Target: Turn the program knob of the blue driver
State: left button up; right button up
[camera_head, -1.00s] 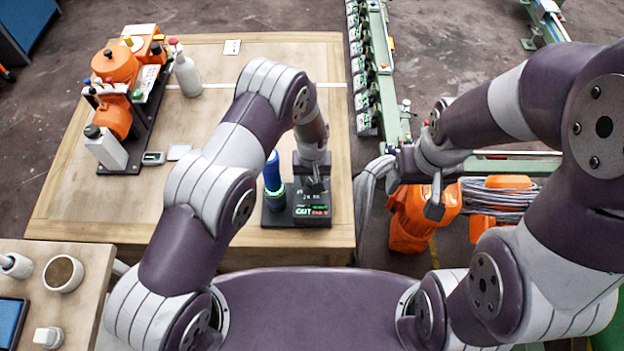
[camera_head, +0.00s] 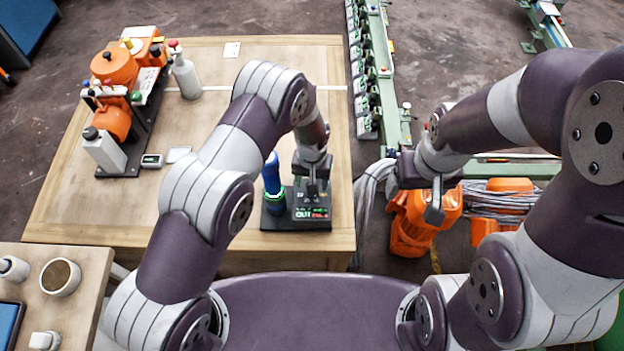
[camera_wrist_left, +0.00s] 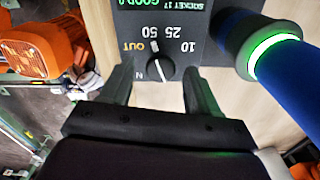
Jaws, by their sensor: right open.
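The blue driver (camera_head: 272,175) stands at the left of a dark control box (camera_head: 311,224) on the wooden table; it also shows in the left wrist view (camera_wrist_left: 292,72), with a glowing green ring. The round black program knob (camera_wrist_left: 159,68) has a white line and sits among marks reading N, OUT, 50, 25 and 10. My left gripper (camera_head: 313,192) is over the box. In the left wrist view its two fingers (camera_wrist_left: 158,80) are apart on either side of the knob; contact cannot be told. My right gripper (camera_head: 434,210) hangs open and empty right of the table.
Orange equipment (camera_head: 408,220) and grey cables lie below my right gripper. A green conveyor rail (camera_head: 385,85) runs beyond the table's right edge. The table's middle is mostly clear.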

pick_arm(q)
notch_tip(320, 180, up, 13)
jog(key=b, duration=0.2)
jog(key=shift+f, duration=0.15)
dwell(0.6)
